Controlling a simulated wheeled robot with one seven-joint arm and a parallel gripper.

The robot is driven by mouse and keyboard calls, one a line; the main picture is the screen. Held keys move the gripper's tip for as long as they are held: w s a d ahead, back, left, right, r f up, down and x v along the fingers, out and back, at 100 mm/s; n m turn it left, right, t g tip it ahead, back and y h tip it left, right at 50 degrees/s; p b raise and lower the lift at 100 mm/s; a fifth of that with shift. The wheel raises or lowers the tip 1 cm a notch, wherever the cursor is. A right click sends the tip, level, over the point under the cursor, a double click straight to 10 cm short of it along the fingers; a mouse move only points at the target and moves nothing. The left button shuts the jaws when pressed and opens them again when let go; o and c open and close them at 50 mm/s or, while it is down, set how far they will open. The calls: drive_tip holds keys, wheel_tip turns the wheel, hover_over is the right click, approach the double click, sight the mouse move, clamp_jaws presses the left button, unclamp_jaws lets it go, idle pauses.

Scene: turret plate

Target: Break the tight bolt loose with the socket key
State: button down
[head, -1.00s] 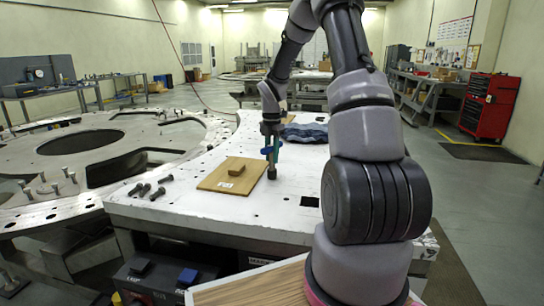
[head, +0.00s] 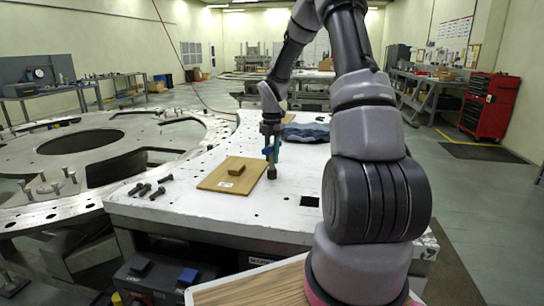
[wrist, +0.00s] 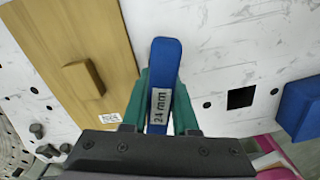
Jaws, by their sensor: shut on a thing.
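My gripper (head: 271,148) is over the white plate (head: 225,215), right of the wooden board. Its green fingers are shut on the socket key (wrist: 162,85), whose blue handle carries a "24 mm" label in the wrist view. In the head view the key's dark socket (head: 272,172) points down, upright, at the plate surface. The handle hides the socket in the wrist view. I see no bolt head under the socket, and cannot tell whether it sits on the tight bolt.
A wooden board (head: 215,180) with a small wooden block (head: 236,169) lies left of the key. Several loose dark bolts (head: 150,188) lie left of the board. A crumpled blue cloth (head: 308,132) lies behind. A square hole (head: 309,201) is to the right.

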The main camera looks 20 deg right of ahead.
sight(272, 145)
drive_tip(key=shift+r, duration=0.15)
drive_tip(key=shift+r, duration=1.4)
drive_tip(key=shift+r, duration=1.75)
drive_tip(key=shift+s, duration=0.1)
